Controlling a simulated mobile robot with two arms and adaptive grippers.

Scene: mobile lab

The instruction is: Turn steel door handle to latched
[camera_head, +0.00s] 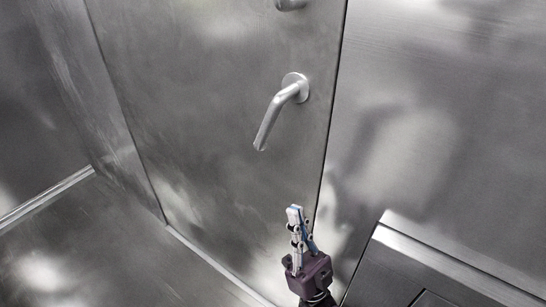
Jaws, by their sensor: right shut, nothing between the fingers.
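The steel door handle (276,113) is a bent lever on a round rose, mounted on the steel door (220,110). Its lever slants down and to the left from the rose. My right gripper (294,212) points up from the bottom of the head view, below and a little to the right of the lever's free end. Its fingers are closed together with nothing between them. It is apart from the handle. My left gripper is not in the view.
Another round fitting (291,4) is cut off at the top of the door. A steel wall (450,120) lies to the right of the door's edge. A steel counter or cabinet (430,262) stands at the lower right, close to my right gripper. Bare floor (90,250) shows at the lower left.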

